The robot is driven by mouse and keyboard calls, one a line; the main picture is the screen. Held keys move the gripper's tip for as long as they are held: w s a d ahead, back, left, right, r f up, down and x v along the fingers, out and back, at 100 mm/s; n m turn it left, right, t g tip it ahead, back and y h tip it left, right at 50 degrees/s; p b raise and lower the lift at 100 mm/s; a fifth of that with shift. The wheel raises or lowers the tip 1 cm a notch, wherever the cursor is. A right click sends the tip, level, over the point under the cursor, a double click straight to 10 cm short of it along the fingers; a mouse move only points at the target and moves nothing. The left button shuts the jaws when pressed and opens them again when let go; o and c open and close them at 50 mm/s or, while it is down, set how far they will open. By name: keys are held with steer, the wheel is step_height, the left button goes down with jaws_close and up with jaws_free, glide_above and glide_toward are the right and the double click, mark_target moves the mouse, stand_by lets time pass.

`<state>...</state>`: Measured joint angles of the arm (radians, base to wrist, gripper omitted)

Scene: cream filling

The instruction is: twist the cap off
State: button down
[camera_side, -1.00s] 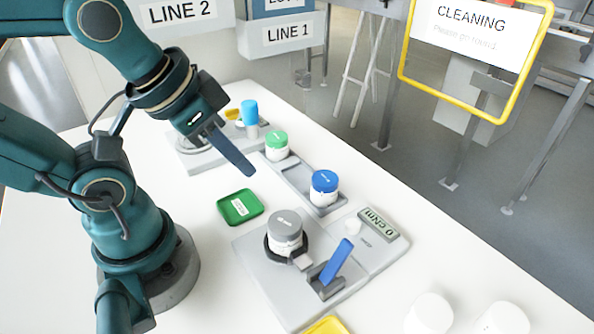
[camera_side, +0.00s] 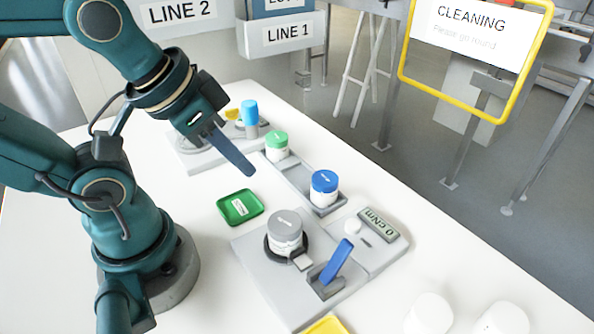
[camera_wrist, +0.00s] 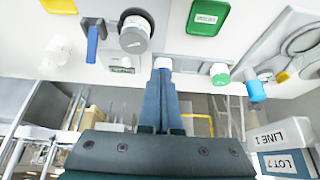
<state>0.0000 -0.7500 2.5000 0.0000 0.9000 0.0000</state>
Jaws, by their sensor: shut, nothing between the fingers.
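A white jar with a grey cap (camera_side: 285,222) stands upright in a dark ring holder on a grey fixture plate (camera_side: 262,263). A blue lever (camera_side: 336,261) stands tilted beside it on the same plate. The grey cap also shows in the wrist view (camera_wrist: 134,37). My gripper (camera_side: 248,170) is shut and empty, in the air up and back from the jar. In the wrist view its fingers (camera_wrist: 163,75) lie together and cover most of the blue-capped jar, whose white body shows past the tips. The blue-capped jar (camera_side: 324,187) stands upright in a grey rack.
A green-capped jar (camera_side: 276,144) shares the rack (camera_side: 297,180). A green tray (camera_side: 240,207) lies left of it. A display reading 0 cNm (camera_side: 379,224) sits on the fixture plate. Two white jars (camera_side: 430,313) stand at the front right. A yellow tray (camera_side: 327,325) is at the bottom edge.

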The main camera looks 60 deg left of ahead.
mark_target(286, 221)
steer(key=c, duration=0.9)
jaws_free()
steer(key=o, duration=0.5)
steer(key=shift+r+n, duration=0.15)
steer(key=shift+n, duration=0.25)
steer(key=o, duration=0.4)
steer(key=shift+w+d+r+n, duration=0.1)
steer(key=shift+w+r+n, duration=0.15)
steer(key=shift+n, duration=0.15)
steer(key=shift+c, duration=0.2)
steer(key=w+d+n+g, duration=0.1)
steer(key=w+d+f+g, duration=0.1)
steer(key=g, duration=0.1)
steer(key=shift+w+d+n, duration=0.2)
steer(key=shift+w+n, duration=0.05)
steer(key=shift+n, duration=0.15)
steer(key=shift+w+d+f+g, duration=0.3)
steer(key=shift+d+f+g, duration=0.15)
steer(key=shift+f+g, duration=0.15)
steer(key=shift+w+d+f+g, duration=0.25)
steer(key=shift+d+f+g, duration=0.2)
steer(key=shift+f+g, duration=0.1)
steer(key=shift+s+d+f, duration=0.1)
steer(key=shift+d+f, duration=0.05)
steer(key=shift+f, duration=0.35)
steer(key=shift+s+d+f, duration=0.1)
steer(key=shift+f, duration=0.35)
steer(key=shift+w+f, duration=0.1)
steer(key=shift+f, duration=2)
